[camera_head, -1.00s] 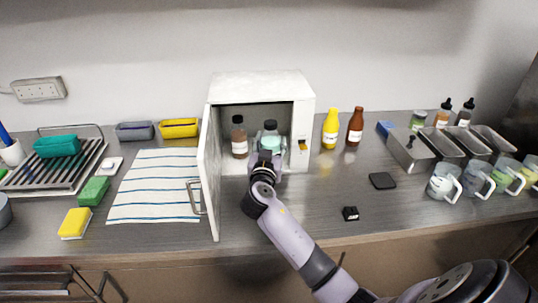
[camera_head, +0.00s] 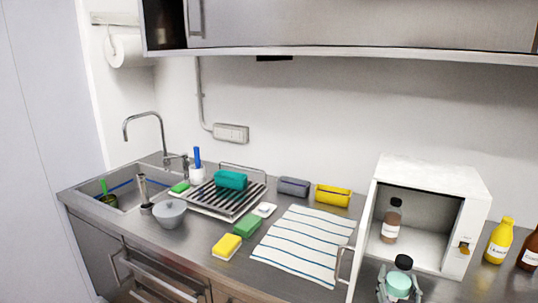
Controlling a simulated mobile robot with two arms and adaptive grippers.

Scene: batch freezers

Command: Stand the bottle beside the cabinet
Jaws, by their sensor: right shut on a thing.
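The white cabinet (camera_head: 430,174) stands on the counter at the right, its door (camera_head: 361,245) swung open toward the front. A bottle (camera_head: 402,263) with a black cap and pale teal contents is in front of the cabinet opening, near the bottom edge. My right gripper (camera_head: 399,291) is shut on this bottle; the bottle's lower part is cut off by the frame. A second bottle (camera_head: 391,222), dark-capped with brownish contents and a pale label, stands inside the cabinet. My left gripper is not in view.
A striped towel (camera_head: 303,246) lies left of the door. Yellow (camera_head: 227,246) and green (camera_head: 248,226) sponges, a dish rack (camera_head: 205,198) and a sink (camera_head: 130,190) are farther left. A yellow bottle (camera_head: 499,243) stands right of the cabinet. An upper cupboard (camera_head: 350,25) hangs above.

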